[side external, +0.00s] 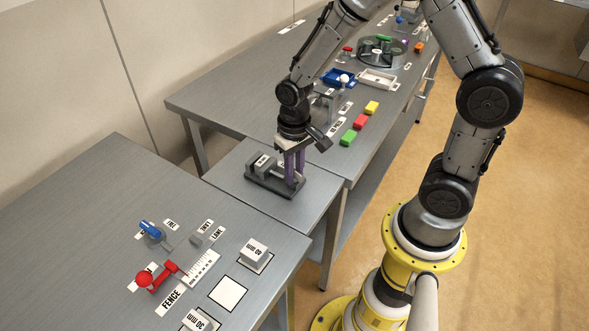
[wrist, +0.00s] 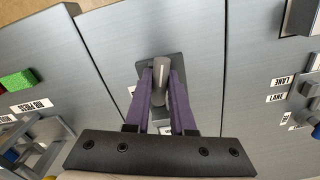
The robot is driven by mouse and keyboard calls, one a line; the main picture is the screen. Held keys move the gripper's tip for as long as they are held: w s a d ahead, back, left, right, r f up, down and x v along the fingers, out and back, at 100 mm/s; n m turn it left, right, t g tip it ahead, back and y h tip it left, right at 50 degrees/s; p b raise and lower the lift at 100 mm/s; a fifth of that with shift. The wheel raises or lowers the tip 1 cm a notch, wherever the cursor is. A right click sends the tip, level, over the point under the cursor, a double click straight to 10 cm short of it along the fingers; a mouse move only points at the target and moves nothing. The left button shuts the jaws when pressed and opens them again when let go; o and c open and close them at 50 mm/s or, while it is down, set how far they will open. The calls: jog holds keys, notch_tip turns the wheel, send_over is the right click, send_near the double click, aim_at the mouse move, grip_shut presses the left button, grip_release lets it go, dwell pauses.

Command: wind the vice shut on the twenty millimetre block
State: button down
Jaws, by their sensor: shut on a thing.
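The vice (side external: 262,186) is a dark grey base with grey jaws on the small middle table. A grey block with a white label (side external: 262,160) shows at the vice jaws; its print is too small to read, so I cannot tell its size. My gripper (side external: 293,184), with purple fingers pointing down, is at the right end of the vice. In the wrist view my gripper (wrist: 160,80) is shut on a grey rounded bar, the vice handle (wrist: 161,88). Most of the vice is hidden there behind the fingers and the gripper body.
On the near left table are two labelled blocks (side external: 254,250), an empty white square (side external: 228,293), a red-knobbed fence lever (side external: 158,278) and a blue handle (side external: 151,229). Green, red and yellow blocks (side external: 359,122) lie on the back table. Gaps separate the tables.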

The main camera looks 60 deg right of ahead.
jog(key=shift+m, duration=1.2)
jog(key=shift+m, duration=1.2)
jog(key=shift+m, duration=1.2)
jog(key=c, duration=0.7)
grip_release()
jog(key=shift+r, duration=0.1)
